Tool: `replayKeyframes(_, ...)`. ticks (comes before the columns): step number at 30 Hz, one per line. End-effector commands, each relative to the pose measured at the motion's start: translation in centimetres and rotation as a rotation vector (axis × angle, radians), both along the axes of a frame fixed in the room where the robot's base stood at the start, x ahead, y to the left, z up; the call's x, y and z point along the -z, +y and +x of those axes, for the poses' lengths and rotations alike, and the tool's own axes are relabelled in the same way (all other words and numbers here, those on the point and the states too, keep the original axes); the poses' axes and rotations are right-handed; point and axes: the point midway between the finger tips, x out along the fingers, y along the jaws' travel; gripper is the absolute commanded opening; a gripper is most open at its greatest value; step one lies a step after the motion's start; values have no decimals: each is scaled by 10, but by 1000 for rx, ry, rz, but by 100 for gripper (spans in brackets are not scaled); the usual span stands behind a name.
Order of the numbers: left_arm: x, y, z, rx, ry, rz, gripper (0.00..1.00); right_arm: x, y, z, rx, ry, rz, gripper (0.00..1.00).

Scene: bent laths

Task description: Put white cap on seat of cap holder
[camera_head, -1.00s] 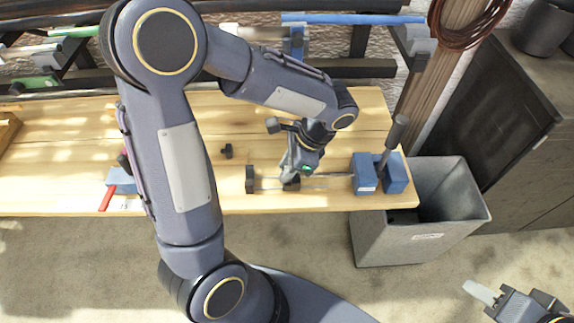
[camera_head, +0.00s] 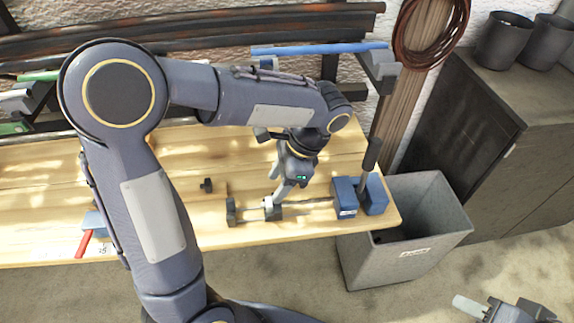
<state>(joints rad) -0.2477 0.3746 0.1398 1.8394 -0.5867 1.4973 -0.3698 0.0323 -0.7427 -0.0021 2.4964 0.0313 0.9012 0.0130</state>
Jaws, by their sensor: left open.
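My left gripper (camera_head: 277,193) is open, with its fingers pointing down just above a small dark block on a metal rail. A small pale piece (camera_head: 268,203) shows at that block, right under the fingertips. It may be the white cap on its holder (camera_head: 275,213), but it is too small to be sure. I cannot tell whether a finger still touches it. My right gripper (camera_head: 468,306) is at the bottom right, over the floor, far from the bench. Only a pale finger and part of its body show there.
The rail runs between a dark end block (camera_head: 231,211) and a blue clamp (camera_head: 344,196) with a dark lever (camera_head: 371,155). A small black knob (camera_head: 206,185) lies on the wooden bench (camera_head: 300,232). A grey bin (camera_head: 440,228) stands at the right. A red-handled tool (camera_head: 84,243) lies left.

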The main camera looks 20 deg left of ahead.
Motion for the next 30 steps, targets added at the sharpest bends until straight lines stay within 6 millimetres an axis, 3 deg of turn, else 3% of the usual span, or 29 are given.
replayKeyframes(6, -38, -15, 9, 3, -4, -1, 48, 0, 0, 0, 0, 0, 0, 36)
replayKeyframes(14, -56, -12, 4, -47, -31, -34, 48, 0, 0, 0, 0, 0, 0, 36)
replayKeyframes(17, -58, 2, -16, -158, -98, -114, 48, 0, 0, 0, 0, 0, 0, 36)
replayKeyframes(21, -55, 20, -60, -418, -246, -292, 48, 0, 0, 0, 0, 0, 0, 36)
replayKeyframes(27, -43, 21, -109, -828, -468, -556, 48, 0, 0, 0, 0, 0, 0, 36)
replayKeyframes(30, -38, 18, -121, -988, -555, -657, 48, 0, 0, 0, 0, 0, 0, 36)
